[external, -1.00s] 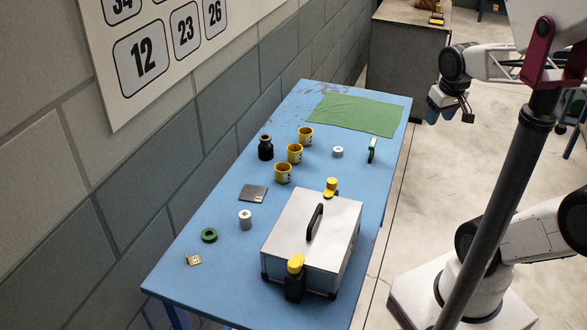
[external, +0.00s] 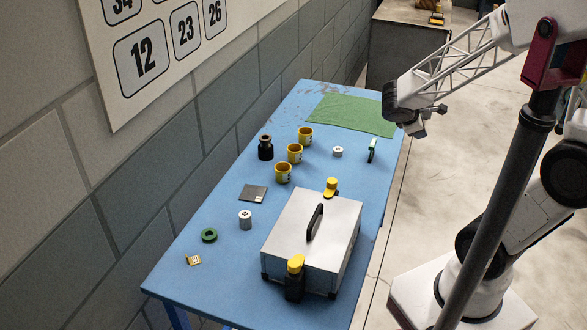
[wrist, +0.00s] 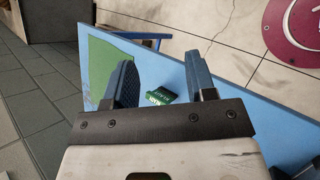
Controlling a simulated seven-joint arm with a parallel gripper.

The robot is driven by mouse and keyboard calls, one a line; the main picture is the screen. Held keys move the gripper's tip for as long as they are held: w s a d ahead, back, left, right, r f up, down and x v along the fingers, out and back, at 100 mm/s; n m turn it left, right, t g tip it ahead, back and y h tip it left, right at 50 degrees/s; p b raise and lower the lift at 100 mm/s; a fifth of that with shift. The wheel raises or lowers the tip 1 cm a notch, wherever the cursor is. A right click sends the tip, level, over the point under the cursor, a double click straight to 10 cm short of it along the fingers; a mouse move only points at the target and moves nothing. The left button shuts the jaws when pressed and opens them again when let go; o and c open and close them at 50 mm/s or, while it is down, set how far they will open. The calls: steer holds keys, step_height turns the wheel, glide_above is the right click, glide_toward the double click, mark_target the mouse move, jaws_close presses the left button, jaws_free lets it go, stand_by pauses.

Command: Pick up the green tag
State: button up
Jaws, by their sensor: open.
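The green tag (external: 372,149) stands near the right edge of the blue table in the external view, close to the green cloth. In the wrist view the green tag (wrist: 161,96) shows pale lettering and lies between my two blue fingers, with its right end close to the right finger. My gripper (external: 424,128) is beyond the table's right edge, above and to the right of the tag. In the wrist view my gripper (wrist: 160,68) is open and empty, with its fingers well apart.
The tabletop around the tag is clear.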

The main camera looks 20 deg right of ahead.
steer(key=w+a+f+n+t+h, duration=0.2)
steer(key=w+a+f+n+t, duration=0.1)
steer(key=w+f+n, duration=0.35)
steer(key=n+t+y, duration=0.1)
steer(key=n+t, duration=0.4)
steer(key=n, duration=0.3)
glide_toward(374, 141)
steer(key=w+d, duration=0.2)
steer(key=shift+s+a+f, duration=0.25)
steer(key=shift+f, duration=0.05)
steer(key=shift+w+d, duration=0.1)
steer(key=shift+x, duration=1.2)
steer(key=shift+f, duration=0.1)
steer(key=shift+x, duration=2.55)
steer(key=shift+f, duration=0.1)
jaws_close()
